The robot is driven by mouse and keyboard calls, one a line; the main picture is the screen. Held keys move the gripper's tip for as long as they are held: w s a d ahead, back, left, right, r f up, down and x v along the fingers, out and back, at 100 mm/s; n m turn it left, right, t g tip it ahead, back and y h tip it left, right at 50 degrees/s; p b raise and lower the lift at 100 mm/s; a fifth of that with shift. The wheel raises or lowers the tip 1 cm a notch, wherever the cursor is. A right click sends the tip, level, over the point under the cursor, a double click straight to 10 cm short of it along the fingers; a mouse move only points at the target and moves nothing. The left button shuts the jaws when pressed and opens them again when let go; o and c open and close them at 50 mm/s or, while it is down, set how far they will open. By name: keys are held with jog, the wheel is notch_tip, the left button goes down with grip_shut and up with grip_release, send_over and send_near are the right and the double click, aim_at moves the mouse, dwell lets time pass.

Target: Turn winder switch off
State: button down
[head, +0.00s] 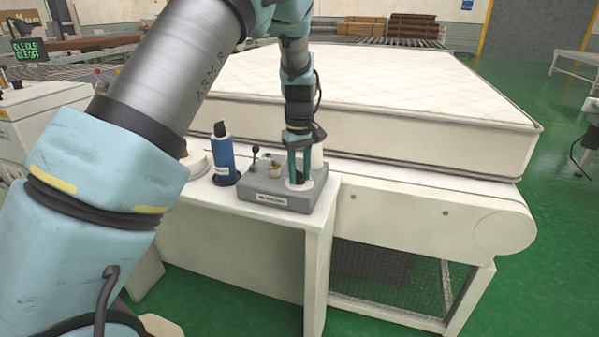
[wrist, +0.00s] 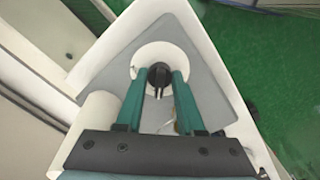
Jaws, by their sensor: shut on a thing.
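A grey control box (head: 262,186) with a small white label sits on the white table by the conveyor. My gripper (head: 299,178) reaches straight down onto the right part of its top. In the wrist view, a black switch knob (wrist: 158,80) stands on a round white plate (wrist: 148,56) on the box. The two green fingers of my gripper (wrist: 157,76) are on either side of the knob, shut on it. A black lever (head: 255,154) stands on the left part of the box.
A blue bottle (head: 222,157) with a black top stands left of the box. A large white mattress (head: 400,85) lies on the conveyor (head: 430,208) behind and to the right. A dark display (head: 28,50) with green text is at the upper left. Green floor is open at right.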

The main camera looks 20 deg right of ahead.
aim_at(299, 171)
jog(key=c, duration=0.5)
grip_release()
jog(key=shift+r, duration=0.1)
notch_tip(299, 171, up, 11)
jog(key=b, duration=0.2)
jog(key=shift+f+b, duration=0.2)
jog(key=shift+b, duration=0.1)
jog(key=s+a+f, duration=0.2)
jog(key=a, duration=1.3)
jog(key=s+a+f, duration=0.2)
jog(key=a+f, duration=0.1)
jog(key=a, duration=1.1)
jog(key=shift+m+t, duration=0.8)
jog(key=shift+m, duration=0.1)
jog(key=s+a, duration=0.2)
jog(key=s+a+f, duration=0.1)
jog(key=s+a, duration=0.1)
jog(key=a, duration=0.1)
jog(key=s+a+f, duration=0.1)
jog(key=s+a, duration=0.1)
jog(key=s, duration=0.1)
jog(key=shift+a, duration=0.35)
